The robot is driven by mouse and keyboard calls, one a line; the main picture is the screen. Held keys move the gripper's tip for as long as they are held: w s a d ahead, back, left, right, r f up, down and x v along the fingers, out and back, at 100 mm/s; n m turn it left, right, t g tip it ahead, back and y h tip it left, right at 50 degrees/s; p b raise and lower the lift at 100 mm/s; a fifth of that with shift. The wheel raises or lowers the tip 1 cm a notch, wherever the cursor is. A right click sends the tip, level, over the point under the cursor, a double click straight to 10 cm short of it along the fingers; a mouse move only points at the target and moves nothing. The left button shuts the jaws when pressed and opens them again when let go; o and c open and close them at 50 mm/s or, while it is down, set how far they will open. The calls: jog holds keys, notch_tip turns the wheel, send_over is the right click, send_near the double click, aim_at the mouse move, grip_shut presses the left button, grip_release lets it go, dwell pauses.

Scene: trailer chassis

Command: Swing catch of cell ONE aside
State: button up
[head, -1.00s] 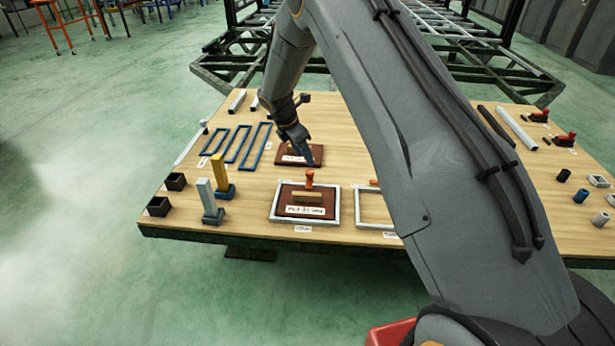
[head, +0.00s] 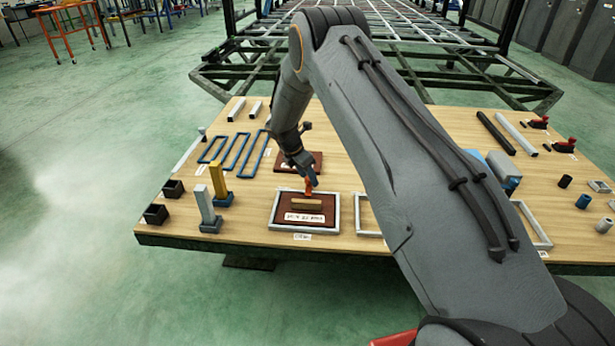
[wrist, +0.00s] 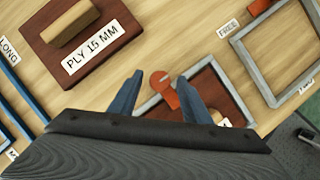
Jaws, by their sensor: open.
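A brown board (head: 283,215) with a pale wood handle (head: 306,204) lies inside a grey frame (head: 337,226) at the front of the table. An orange-red catch (head: 309,187) stands at the frame's far edge; it also shows in the wrist view (wrist: 165,88). My gripper (head: 310,181) is over the catch, pointing down. In the wrist view my gripper (wrist: 158,78) is open, with the catch between its two blue-grey fingers. I cannot tell whether the fingers touch it. The label in front of this frame is too small to read, and my gripper hides part of the board in the wrist view.
Behind is another brown board (wrist: 52,37) marked PLY 15 MM with a wood block. An empty grey frame (wrist: 268,62) lies to the right, near a FREE label (wrist: 228,28). My arm hides the table's middle.

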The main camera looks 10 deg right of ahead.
jog(key=c, duration=1)
jog(key=m+b, duration=0.1)
jog(key=m, duration=0.1)
jog(key=m+g+b, duration=0.1)
jog(key=m+b, duration=0.1)
jog(key=shift+w+a+f+h, duration=0.1)
jog(key=shift+w+f+h, duration=0.1)
jog(key=shift+h, duration=0.1)
jog(key=m+g+b, duration=0.2)
jog(key=m+b, duration=0.2)
jog(key=shift+w+m, duration=0.15)
jog(key=shift+m, duration=0.15)
jog(key=m+g+b, duration=0.1)
jog(key=m+b, duration=0.1)
jog(key=m+g+y+b, duration=0.1)
jog(key=m+b, duration=0.2)
jog(key=shift+w, duration=0.15)
jog(key=shift+d+r+m+g+y+b, duration=0.15)
jog(key=shift+m+g+y+b, duration=0.15)
jog(key=shift+m+b, duration=0.55)
jog(key=shift+d+m+g+y+b, duration=0.1)
jog(key=shift+m+g+y+b, duration=0.2)
jog(key=shift+m, duration=0.95)
